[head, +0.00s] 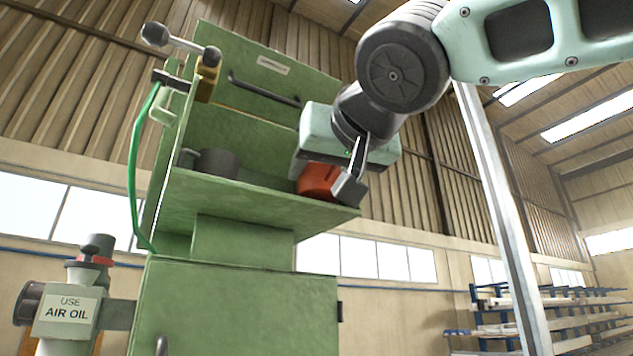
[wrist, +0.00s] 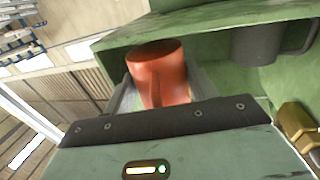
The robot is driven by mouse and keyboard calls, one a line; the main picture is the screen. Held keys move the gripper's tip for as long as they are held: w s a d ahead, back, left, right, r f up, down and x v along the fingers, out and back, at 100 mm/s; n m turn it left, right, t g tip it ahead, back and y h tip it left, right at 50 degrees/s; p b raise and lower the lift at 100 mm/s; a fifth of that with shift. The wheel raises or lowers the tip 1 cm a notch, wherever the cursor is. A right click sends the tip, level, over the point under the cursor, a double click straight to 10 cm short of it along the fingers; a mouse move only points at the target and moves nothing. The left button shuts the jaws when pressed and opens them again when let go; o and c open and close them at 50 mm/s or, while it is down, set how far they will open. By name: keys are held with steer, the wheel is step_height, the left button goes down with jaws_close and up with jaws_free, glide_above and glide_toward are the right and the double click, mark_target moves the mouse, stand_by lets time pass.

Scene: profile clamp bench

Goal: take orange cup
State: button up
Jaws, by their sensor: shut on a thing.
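The orange cup (head: 316,182) is at the right end of the green machine's shelf in the head view, partly hidden by my gripper (head: 345,180). In the wrist view the cup (wrist: 158,72) sits between the two fingers of my gripper (wrist: 163,92), with its handle facing the camera. The fingers are shut on the cup. I cannot tell whether its base touches the shelf.
The green shelf (head: 230,197) has a back panel and a side wall at left. A dark grey mug (head: 217,162) stands on it, left of the cup. A brass-coloured block (head: 207,80) and a green hose (head: 133,175) are at the machine's upper left.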

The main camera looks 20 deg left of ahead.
steer(key=w+d+b+v, duration=0.1)
steer(key=b+v, duration=0.2)
steer(key=v, duration=0.5)
steer(key=shift+s+d+b, duration=0.2)
steer(key=shift+d+b, duration=0.2)
stand_by(0.5)
